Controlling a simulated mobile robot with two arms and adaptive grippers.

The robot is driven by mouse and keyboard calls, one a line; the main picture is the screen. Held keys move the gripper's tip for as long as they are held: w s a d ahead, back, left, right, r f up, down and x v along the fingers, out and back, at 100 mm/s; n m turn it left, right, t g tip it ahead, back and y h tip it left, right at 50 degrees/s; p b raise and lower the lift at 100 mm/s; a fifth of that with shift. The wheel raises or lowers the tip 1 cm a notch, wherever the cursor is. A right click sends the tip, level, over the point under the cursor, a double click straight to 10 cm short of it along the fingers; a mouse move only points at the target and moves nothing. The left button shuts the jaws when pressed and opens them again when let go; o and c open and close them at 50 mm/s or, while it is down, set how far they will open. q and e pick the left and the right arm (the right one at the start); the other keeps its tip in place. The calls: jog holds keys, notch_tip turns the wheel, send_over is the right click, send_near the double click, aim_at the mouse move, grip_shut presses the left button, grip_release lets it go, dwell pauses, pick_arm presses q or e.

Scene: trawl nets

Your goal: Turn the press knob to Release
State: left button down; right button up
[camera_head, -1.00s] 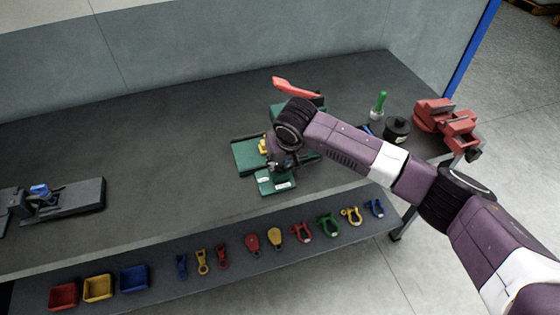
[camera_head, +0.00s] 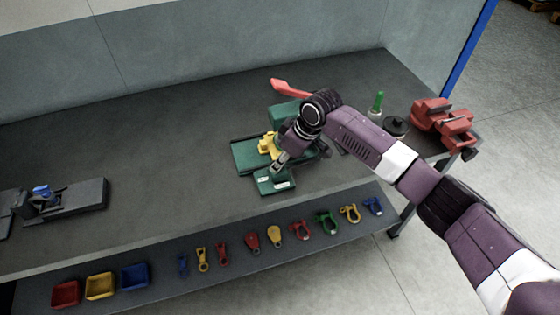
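The green press (camera_head: 250,155) stands on the workbench, with a red lever (camera_head: 292,88) at its top and a yellow part (camera_head: 268,145) on its base. A small green box with two white labels (camera_head: 284,184) sits at its front. My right gripper (camera_head: 277,168) points down at the back of this box, just right of the yellow part. The knob itself is not clearly visible; the gripper covers that spot. I cannot tell whether the fingers touch it or are open. My wrist and forearm hide the press's right side. My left gripper is not in view.
A red vise (camera_head: 442,122), a black spool (camera_head: 396,127) and a green-handled tool (camera_head: 377,104) are at the bench's right. A dark fixture (camera_head: 65,200) is at the left. Several shackles and three bins (camera_head: 100,287) are on the lower shelf. The middle-left bench is clear.

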jog(key=n+b, duration=0.1)
jog(key=n+g+b, duration=0.1)
jog(key=n, duration=0.1)
jog(key=shift+w+f+n+y+b, duration=0.2)
jog(key=shift+n+y+b, duration=0.1)
jog(key=shift+b, duration=0.05)
jog(key=n+g+b, duration=0.1)
jog(key=n+b, duration=0.3)
jog(key=shift+w+g, duration=0.15)
jog(key=shift+g, duration=0.25)
jog(key=shift+r+n+g+b, duration=0.15)
jog(key=shift+n+g+b, duration=0.25)
jog(key=shift+n+b, duration=0.75)
jog(key=o, duration=1.2)
jog(key=shift+d, duration=0.1)
jog(key=shift+c, duration=0.2)
jog(key=shift+r, duration=0.1)
